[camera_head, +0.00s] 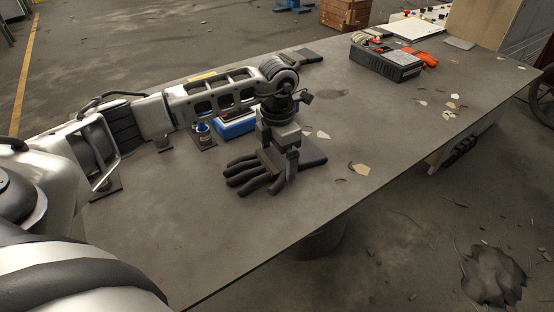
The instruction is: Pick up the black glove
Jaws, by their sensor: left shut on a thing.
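The black glove (247,177) lies on the grey table (330,205), its fingers spread toward the left and its cuff toward the right. My left gripper (287,165) points down over the middle of the glove and is shut on it. The jaws hide part of the glove's palm. The glove appears to be at table height; I cannot tell whether any of it is lifted. My right gripper is not in view.
A blue box (236,126) stands behind my left wrist. A dark device (386,63) and an orange object (426,58) are farther back right. Pale flakes (359,169) lie scattered right of the glove. The table's front edge runs diagonally nearby.

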